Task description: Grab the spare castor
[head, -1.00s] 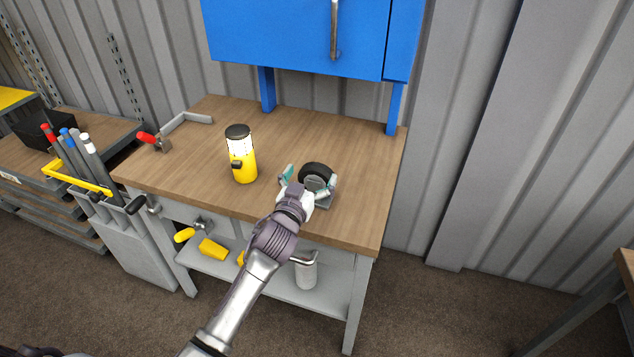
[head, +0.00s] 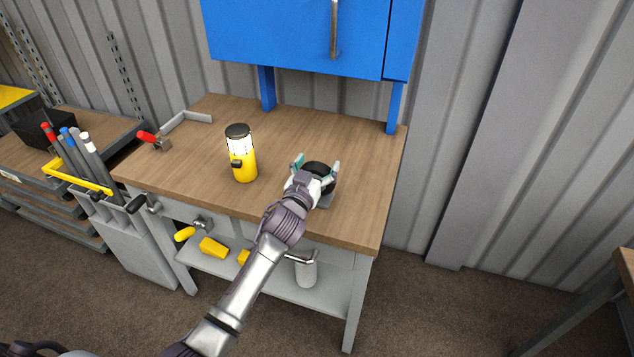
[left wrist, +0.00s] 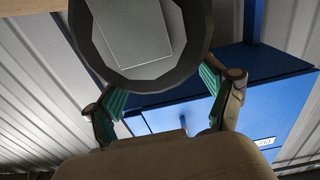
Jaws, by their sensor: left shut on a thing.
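The spare castor, with a black wheel (head: 318,168) and a grey base (head: 326,202), is on the wooden workbench (head: 372,190), right of the yellow lantern. My left gripper (head: 316,164) is shut on the castor, its teal-padded fingers on either side of the wheel. My wrist hides much of the castor in the head view. In the left wrist view the castor (left wrist: 186,68) fills the top as a dark round shape, with the finger pads of my left gripper (left wrist: 161,97) at its sides. My right gripper is not in view.
A yellow lantern (head: 243,167) stands left of the castor. A clamp with a red handle (head: 146,136) lies at the bench's left edge. A blue cabinet (head: 290,35) hangs above the back. The bench's right side is clear.

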